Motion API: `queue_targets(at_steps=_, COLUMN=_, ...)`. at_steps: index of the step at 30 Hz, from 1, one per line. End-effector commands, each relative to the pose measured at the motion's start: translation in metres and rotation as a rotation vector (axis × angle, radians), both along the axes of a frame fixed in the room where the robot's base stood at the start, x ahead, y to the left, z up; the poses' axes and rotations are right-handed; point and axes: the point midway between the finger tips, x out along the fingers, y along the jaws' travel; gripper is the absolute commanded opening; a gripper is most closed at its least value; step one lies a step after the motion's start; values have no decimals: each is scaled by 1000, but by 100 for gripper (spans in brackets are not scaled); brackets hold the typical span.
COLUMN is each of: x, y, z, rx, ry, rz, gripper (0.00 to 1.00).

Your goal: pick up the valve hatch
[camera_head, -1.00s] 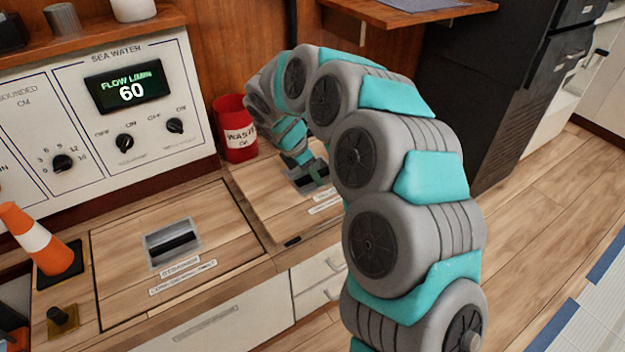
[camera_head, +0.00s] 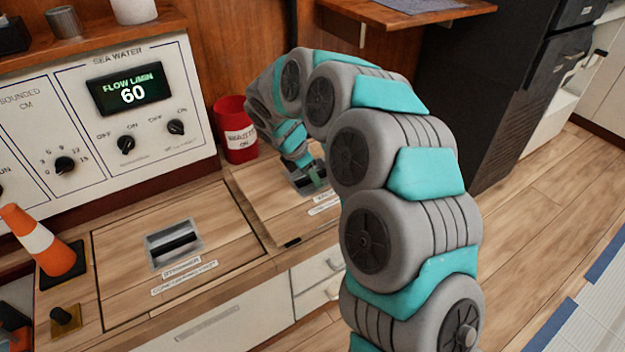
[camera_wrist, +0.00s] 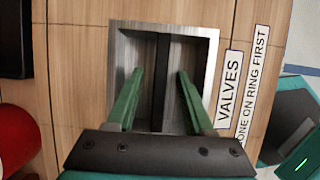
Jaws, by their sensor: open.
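The valve hatch is a wooden panel (camera_wrist: 80,60) with a recessed metal handle well and a label reading "VALVES" (camera_wrist: 229,90). A dark handle bar (camera_wrist: 162,85) runs across the well. My gripper (camera_wrist: 157,82) is open in the wrist view, with one green finger on each side of the bar. The fingers reach over or into the well; I cannot tell how deep. In the head view the valve hatch (camera_head: 263,200) is partly hidden behind my arm, and my gripper (camera_head: 308,178) is at its handle.
The strainer hatch (camera_head: 125,250) with its own recessed handle lies to the left. An orange and white cone (camera_head: 42,240) stands at far left.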

Motion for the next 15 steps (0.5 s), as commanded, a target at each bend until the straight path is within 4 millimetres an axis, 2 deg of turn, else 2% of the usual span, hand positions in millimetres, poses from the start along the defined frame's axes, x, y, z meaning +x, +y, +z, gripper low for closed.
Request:
queue_targets(at_steps=4, x=0, y=0, z=0, rx=0, ry=0, rz=0, gripper=50)
queue_targets(at_steps=15, x=0, y=0, z=0, rx=0, ry=0, rz=0, gripper=9)
